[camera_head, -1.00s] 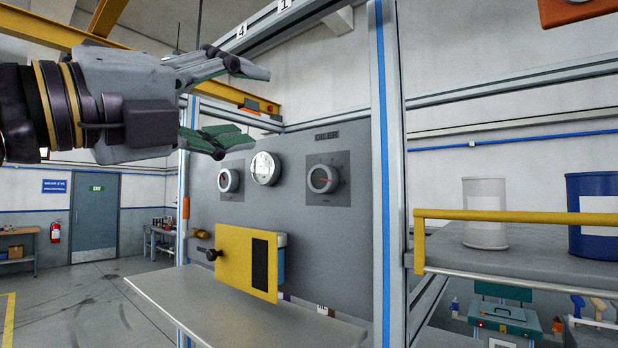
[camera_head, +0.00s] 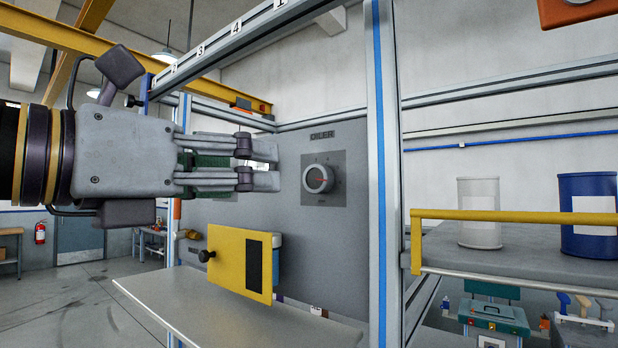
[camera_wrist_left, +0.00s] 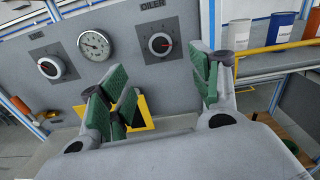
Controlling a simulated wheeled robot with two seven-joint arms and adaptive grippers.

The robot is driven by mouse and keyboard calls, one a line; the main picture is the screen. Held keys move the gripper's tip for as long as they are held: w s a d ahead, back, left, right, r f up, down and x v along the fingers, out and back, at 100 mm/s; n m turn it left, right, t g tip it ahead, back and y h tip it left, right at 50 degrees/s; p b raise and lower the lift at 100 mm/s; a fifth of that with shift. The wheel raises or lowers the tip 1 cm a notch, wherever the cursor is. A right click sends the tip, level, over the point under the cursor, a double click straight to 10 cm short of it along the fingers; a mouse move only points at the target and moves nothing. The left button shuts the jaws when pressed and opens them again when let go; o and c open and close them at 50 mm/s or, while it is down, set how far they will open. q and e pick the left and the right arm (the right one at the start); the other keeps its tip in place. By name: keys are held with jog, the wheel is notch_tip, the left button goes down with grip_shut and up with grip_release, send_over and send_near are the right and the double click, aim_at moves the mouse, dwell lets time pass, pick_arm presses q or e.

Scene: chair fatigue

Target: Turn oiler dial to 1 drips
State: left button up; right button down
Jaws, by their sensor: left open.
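The oiler dial (camera_head: 319,179) is a round light knob with a red pointer on a dark square plate, under an OILER label (camera_head: 322,135) on the grey panel. The dial also shows in the left wrist view (camera_wrist_left: 160,44), beyond and between my open fingers. My left gripper (camera_head: 268,167) is in front of the panel, left of the dial and apart from it. It is open and empty, with green finger pads in the left wrist view (camera_wrist_left: 165,92). The drip marks are too small to read. My right gripper is not in view.
A second dial (camera_wrist_left: 50,67) and a round gauge (camera_wrist_left: 94,44) sit left of the oiler dial, hidden by my gripper in the head view. A yellow box (camera_head: 240,262) juts out below. A frame post (camera_head: 381,170) stands at right, beside a shelf with cans.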

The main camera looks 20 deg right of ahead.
aim_at(314, 178)
pick_arm(q)
jog(key=shift+m, duration=0.4)
jog(key=shift+d, duration=0.1)
jog(key=shift+p+x, duration=1.35)
jog(key=shift+x, duration=5.5)
jog(key=shift+c, duration=0.4)
jog(key=c, duration=0.9)
